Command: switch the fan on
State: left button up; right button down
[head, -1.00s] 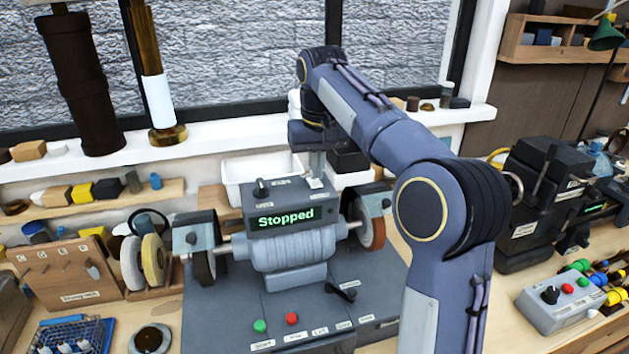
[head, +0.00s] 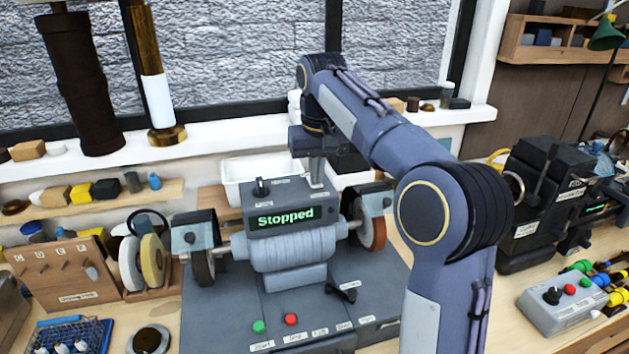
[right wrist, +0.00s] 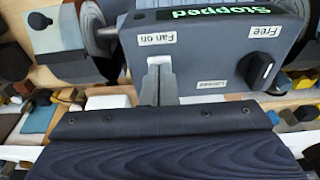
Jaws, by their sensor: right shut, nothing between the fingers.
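A grey machine with a control box (head: 283,205) on top stands on the bench, its green display (head: 286,217) reading "Stopped". In the right wrist view the box top carries a "Fan on" label (right wrist: 157,39), a "Free" label and a black knob (right wrist: 258,70). My right gripper (head: 317,186) is shut and empty, pointing down at the right part of the box top. In the right wrist view its fingertips (right wrist: 158,62) are close to the "Fan on" label. Any fan switch there is hidden by the fingers, and I cannot tell whether they touch it. My left gripper is out of view.
Grinding wheels (head: 204,265) flank the machine. A green button (head: 259,327), a red button (head: 291,319) and a black lever (head: 342,291) sit on its base. A grey control box (head: 562,304) is at the right.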

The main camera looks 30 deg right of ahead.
notch_tip(320, 180, up, 3)
jog(key=p, duration=0.3)
jog(key=shift+r, duration=2)
jog(key=shift+s+d+f, duration=0.15)
jog(key=shift+s+f, duration=0.05)
jog(key=shift+s, duration=0.15)
jog(key=s+a+f+t+y+b, duration=0.1)
jog(key=s+a+f, duration=0.3)
jog(key=s+f, duration=0.4)
jog(key=s+a+f+t+y+b, duration=0.1)
jog(key=s+a+f+b, duration=0.1)
jog(key=s+a+f, duration=0.2)
jog(key=s+a+f+n+t+y+b, duration=0.1)
jog(key=s+a+f+y, duration=0.1)
jog(key=s+f, duration=0.9)
jog(key=s+a, duration=0.1)
jog(key=s, duration=0.4)
jog(key=shift+a+f+t, duration=0.3)
jog(key=shift+a+t, duration=0.1)
